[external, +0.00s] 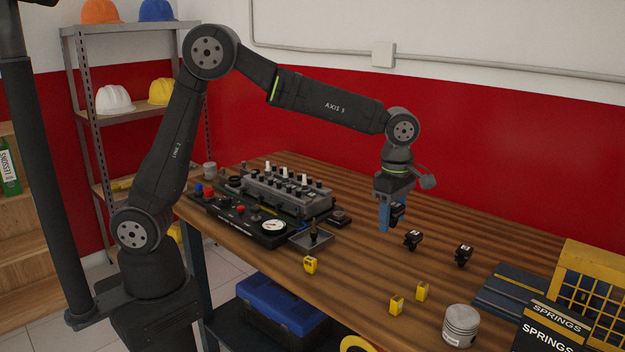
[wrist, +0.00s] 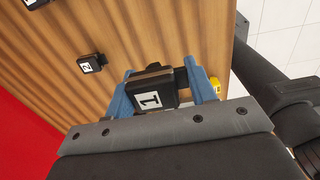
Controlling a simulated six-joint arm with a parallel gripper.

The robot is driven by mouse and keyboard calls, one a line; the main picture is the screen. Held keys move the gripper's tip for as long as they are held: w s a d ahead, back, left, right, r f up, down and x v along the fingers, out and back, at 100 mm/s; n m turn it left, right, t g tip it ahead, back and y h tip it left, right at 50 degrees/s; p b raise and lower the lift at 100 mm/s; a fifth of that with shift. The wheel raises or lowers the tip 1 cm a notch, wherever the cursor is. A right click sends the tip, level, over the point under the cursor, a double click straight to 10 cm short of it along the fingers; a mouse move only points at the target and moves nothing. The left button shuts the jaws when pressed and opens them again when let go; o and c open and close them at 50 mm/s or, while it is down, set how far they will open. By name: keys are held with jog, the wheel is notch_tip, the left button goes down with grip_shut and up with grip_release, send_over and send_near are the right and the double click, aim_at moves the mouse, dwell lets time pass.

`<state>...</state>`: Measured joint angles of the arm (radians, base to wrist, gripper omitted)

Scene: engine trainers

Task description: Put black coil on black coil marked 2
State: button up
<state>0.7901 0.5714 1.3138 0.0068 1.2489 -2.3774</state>
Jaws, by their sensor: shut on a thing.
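My gripper (external: 387,218) has blue fingers pointing down, shut on a black coil (external: 398,213) above the table. In the wrist view the fingers of my gripper (wrist: 162,92) are on either side of this black coil (wrist: 152,90), whose white label reads 1. The black coil marked 2 (wrist: 90,63) is on the table, apart from the held coil, up and left in the wrist view. In the external view two black coils stand on the table, a nearer one (external: 413,239) and one farther right (external: 463,255); their labels are too small to read there.
Yellow coils (external: 310,265) (external: 396,305) (external: 422,291) stand near the table's front edge. An engine trainer (external: 285,190) and a small grey tray (external: 312,241) are left of my gripper. A metal piston (external: 460,326) and springs boxes (external: 550,335) are at right. The wooden table (external: 360,265) has bare space between.

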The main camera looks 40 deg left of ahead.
jog(key=w+d+r, duration=0.2)
jog(key=w+d, duration=0.1)
jog(key=w, duration=0.2)
send_over(413, 234)
notch_tip(413, 234, down, 7)
jog(key=shift+r, duration=0.1)
jog(key=shift+f, duration=2.05)
jog(key=shift+f, duration=0.1)
jog(key=o, duration=1.1)
notch_tip(413, 234, up, 12)
jog(key=shift+r, duration=0.15)
